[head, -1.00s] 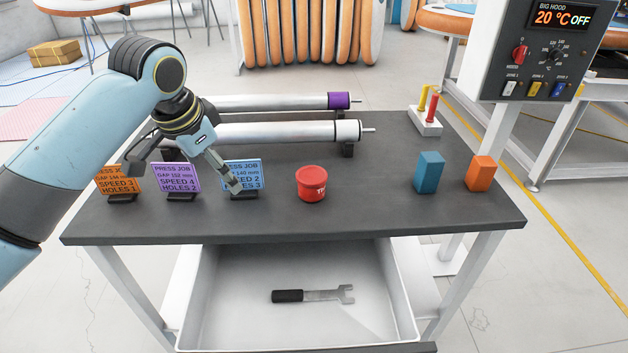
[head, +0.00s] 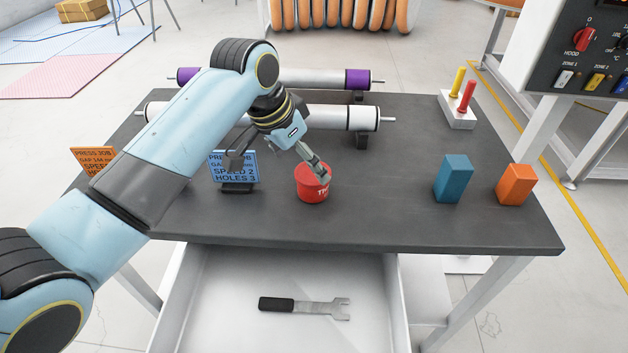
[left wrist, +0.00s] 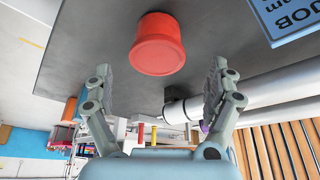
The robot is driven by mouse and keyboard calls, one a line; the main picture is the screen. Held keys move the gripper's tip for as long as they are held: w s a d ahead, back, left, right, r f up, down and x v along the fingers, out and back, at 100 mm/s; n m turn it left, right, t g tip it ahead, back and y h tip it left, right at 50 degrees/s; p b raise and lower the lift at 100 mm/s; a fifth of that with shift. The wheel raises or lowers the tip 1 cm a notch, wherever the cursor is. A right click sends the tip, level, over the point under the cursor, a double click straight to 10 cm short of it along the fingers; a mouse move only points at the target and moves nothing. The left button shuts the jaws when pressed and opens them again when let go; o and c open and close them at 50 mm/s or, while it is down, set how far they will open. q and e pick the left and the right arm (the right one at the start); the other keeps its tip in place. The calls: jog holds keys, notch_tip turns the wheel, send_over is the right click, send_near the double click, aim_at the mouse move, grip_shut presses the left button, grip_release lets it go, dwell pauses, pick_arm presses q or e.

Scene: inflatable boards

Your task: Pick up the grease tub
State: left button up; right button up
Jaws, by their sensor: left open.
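The red grease tub (head: 312,187) stands upright on the dark table, near the middle of its front part. Part of its top is hidden behind a finger of my left gripper (head: 279,167) in the head view. My left gripper is open and empty, above and beside the tub. In the left wrist view the tub (left wrist: 158,44) shows whole, centred beyond the open fingers (left wrist: 161,75), with no contact visible. My right gripper is not in view.
A blue card (head: 233,167) stands just left of the tub, with an orange card (head: 94,160) further left. Rollers (head: 330,118) lie behind. Blue (head: 453,178) and orange (head: 516,184) blocks stand right. An open drawer (head: 380,300) below holds a wrench (head: 305,307).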

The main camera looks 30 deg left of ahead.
aim_at(313, 183)
pick_arm(q)
jog(key=shift+w+d+f, duration=0.15)
jog(key=shift+w+f, duration=0.05)
jog(key=shift+f, duration=0.2)
jog(key=x, duration=0.4)
jog(key=shift+w+d+f, duration=0.15)
jog(key=shift+d+f, duration=0.05)
jog(key=shift+f, duration=0.1)
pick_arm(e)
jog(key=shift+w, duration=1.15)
pick_arm(q)
jog(key=c, duration=0.5)
jog(key=shift+r, duration=0.15)
jog(key=c, duration=0.9)
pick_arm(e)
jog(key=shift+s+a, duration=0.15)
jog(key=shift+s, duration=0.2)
